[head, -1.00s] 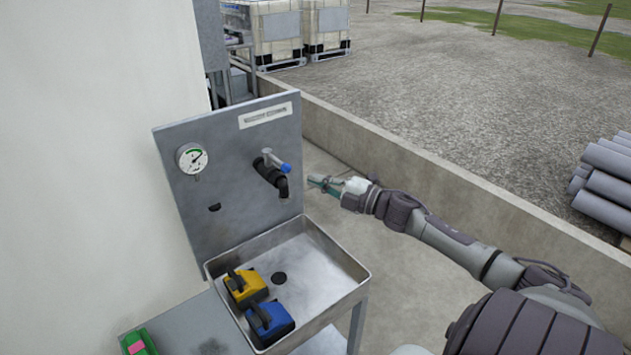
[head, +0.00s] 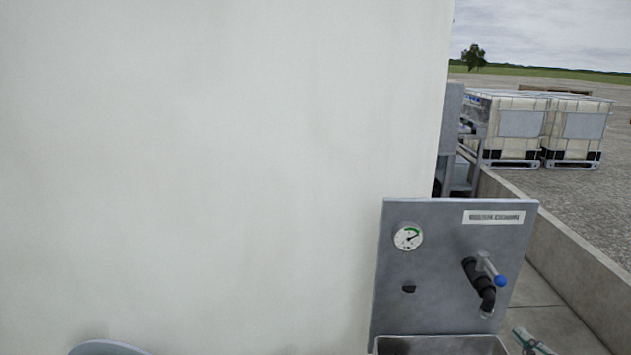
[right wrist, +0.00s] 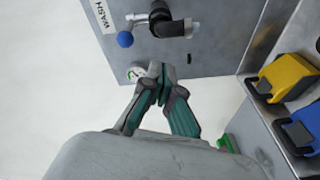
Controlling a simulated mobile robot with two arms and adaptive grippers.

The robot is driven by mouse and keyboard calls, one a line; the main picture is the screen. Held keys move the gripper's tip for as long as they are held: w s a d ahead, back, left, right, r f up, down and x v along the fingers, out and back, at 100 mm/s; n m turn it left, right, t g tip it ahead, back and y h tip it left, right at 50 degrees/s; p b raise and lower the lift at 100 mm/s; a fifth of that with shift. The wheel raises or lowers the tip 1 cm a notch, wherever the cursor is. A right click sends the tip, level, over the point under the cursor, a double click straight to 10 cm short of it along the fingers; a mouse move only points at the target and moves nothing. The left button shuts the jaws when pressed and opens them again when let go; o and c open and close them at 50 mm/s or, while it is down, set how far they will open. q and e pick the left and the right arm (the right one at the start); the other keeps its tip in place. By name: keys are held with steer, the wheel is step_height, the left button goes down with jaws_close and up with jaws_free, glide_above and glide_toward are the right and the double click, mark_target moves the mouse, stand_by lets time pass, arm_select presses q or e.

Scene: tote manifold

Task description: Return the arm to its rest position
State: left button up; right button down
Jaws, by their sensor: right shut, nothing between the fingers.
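My right gripper (head: 530,342) shows at the bottom right edge of the head view, to the right of the sink and lower than the tap; most of its arm is out of frame. In the right wrist view my right gripper (right wrist: 161,75) has its teal-and-grey fingers closed together with nothing between them. Its tips appear in front of the grey panel's edge, overlapping the pressure gauge (right wrist: 136,73) in the picture; no contact can be made out. My left gripper is not in view.
The grey panel (head: 440,240) carries a gauge (head: 408,237) and a black tap (head: 482,290) with a blue-tipped lever. The sink (head: 440,345) is below. Yellow (right wrist: 288,77) and blue (right wrist: 303,130) blocks with handles sit in it. A white wall (head: 200,170) fills the left; a low concrete wall (head: 570,265) runs right.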

steer(key=s+a+f+m+g+h, duration=0.5)
steer(key=s+a+f+m+g, duration=0.2)
steer(key=s+a+f+m, duration=0.45)
steer(key=s+a+f+m+g+y, duration=0.25)
steer(key=s+a+g, duration=0.45)
steer(key=s+a, duration=0.8)
step_height(320, 180, down, 27)
steer(key=s+d+n+g+b, duration=0.1)
steer(key=s+d+b, duration=0.1)
steer(key=s, duration=0.1)
steer(key=s+d+f+g+b, duration=0.1)
steer(key=s+d+f+b, duration=0.1)
steer(key=s+f, duration=1.4)
step_height(320, 180, down, 4)
steer(key=shift+s+d+r+g, duration=0.2)
steer(key=shift+s+d+g, duration=0.15)
steer(key=shift+d, duration=0.25)
